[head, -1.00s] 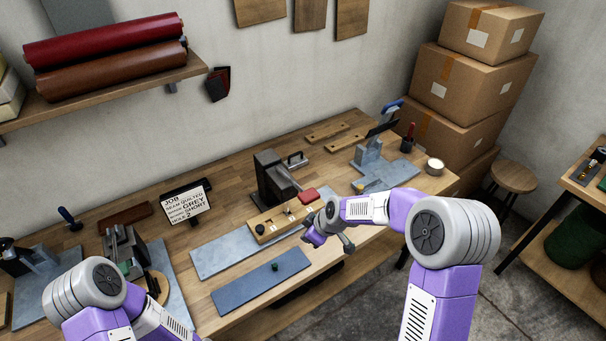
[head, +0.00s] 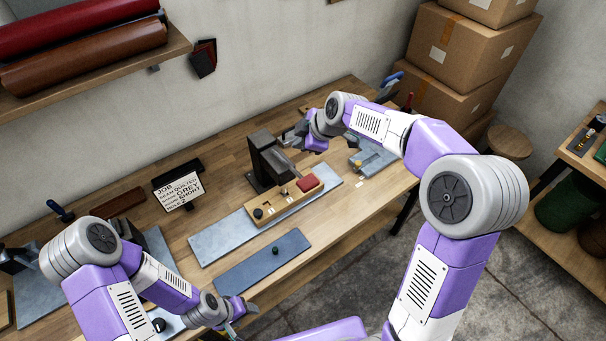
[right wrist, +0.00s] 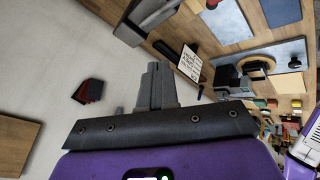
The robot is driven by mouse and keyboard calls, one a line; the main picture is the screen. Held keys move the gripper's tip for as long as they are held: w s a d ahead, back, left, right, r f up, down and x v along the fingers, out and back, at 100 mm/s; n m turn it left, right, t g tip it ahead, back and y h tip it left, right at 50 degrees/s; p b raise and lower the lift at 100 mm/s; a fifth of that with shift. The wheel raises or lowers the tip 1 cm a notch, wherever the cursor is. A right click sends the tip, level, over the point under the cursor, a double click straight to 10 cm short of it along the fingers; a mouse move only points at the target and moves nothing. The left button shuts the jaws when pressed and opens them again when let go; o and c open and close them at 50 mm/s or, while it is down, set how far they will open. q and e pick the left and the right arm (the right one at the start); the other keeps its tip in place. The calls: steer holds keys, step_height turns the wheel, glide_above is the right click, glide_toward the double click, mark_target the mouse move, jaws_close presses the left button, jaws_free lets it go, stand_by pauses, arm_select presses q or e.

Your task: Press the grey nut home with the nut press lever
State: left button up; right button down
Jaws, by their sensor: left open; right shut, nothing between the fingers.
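The grey nut is too small to make out. My right gripper (head: 292,136) is shut and empty, raised just behind and right of the press head. My left gripper (head: 242,308) is open and empty near the bench's front edge.
A job card (head: 179,192) reading GREY, SHORT and 2 stands left of the press. A blue mat (head: 250,268) with a small dark knob (head: 275,251) lies in front. Another fixture on a grey plate (head: 374,158) stands to the right. Cardboard boxes (head: 462,55) are stacked beyond.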

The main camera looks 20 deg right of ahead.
steer(key=b, duration=0.5)
glide_above(304, 177)
steer(key=f, duration=0.7)
steer(key=shift+w+f, duration=0.25)
steer(key=shift+s+f+b, duration=0.15)
steer(key=shift+f+b, duration=0.4)
steer(key=shift+b, duration=0.2)
stand_by(0.6)
steer(key=shift+s+f+b, duration=0.1)
steer(key=shift+f+b, duration=0.3)
steer(key=shift+b, duration=0.25)
